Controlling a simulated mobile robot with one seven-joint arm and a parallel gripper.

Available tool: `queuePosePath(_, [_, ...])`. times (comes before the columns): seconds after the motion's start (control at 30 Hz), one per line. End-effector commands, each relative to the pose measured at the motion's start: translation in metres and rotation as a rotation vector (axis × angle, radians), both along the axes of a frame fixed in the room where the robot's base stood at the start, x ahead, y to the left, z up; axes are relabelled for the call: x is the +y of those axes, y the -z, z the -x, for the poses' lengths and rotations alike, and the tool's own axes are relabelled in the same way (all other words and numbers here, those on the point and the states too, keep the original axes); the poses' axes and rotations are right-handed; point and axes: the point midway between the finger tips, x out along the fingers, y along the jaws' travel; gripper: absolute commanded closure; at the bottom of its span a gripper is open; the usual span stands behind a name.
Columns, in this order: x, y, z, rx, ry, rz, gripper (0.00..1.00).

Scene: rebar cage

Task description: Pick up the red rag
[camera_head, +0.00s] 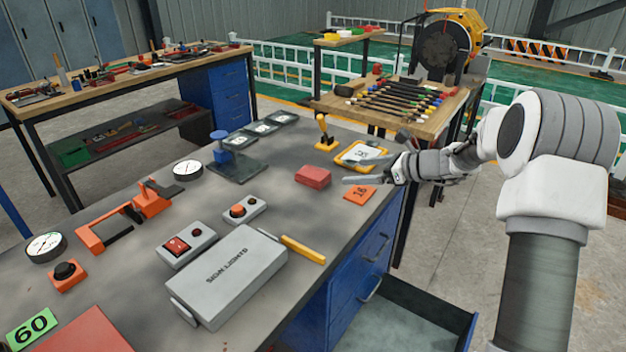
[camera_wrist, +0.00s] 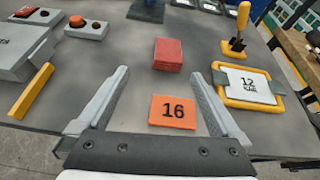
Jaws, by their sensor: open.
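The red rag (camera_head: 313,176) looks like a small folded stack lying flat on the grey workbench. In the wrist view the rag (camera_wrist: 168,54) lies just beyond the fingertips, roughly between their lines. My gripper (camera_head: 357,171) is open and empty, to the right of the rag in the head view. In the wrist view its two fingers (camera_wrist: 160,75) spread wide and touch nothing that I can see. An orange card marked 16 (camera_wrist: 173,112) lies between the fingers; it also shows in the head view (camera_head: 360,195).
A yellow-framed plate marked 12 (camera_wrist: 249,86) and a yellow-handled lever (camera_wrist: 236,28) stand right of the rag. A grey box (camera_head: 228,276), a yellow bar (camera_head: 303,249) and push-button boxes (camera_head: 243,209) lie nearer. A drawer (camera_head: 410,315) stands open below.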

Motion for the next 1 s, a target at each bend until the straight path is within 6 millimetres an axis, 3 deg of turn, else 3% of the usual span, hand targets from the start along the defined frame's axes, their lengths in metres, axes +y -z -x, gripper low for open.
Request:
queuePosePath(0.2, [-0.001,0.015,-0.016,0.03,0.046,-0.061,0.0])
queuePosePath(0.7, [0.076,0.054,-0.066,0.029,0.043,-0.058,0.0])
queuePosePath(1.0, [0.092,0.063,-0.079,0.029,0.045,-0.058,0.0])
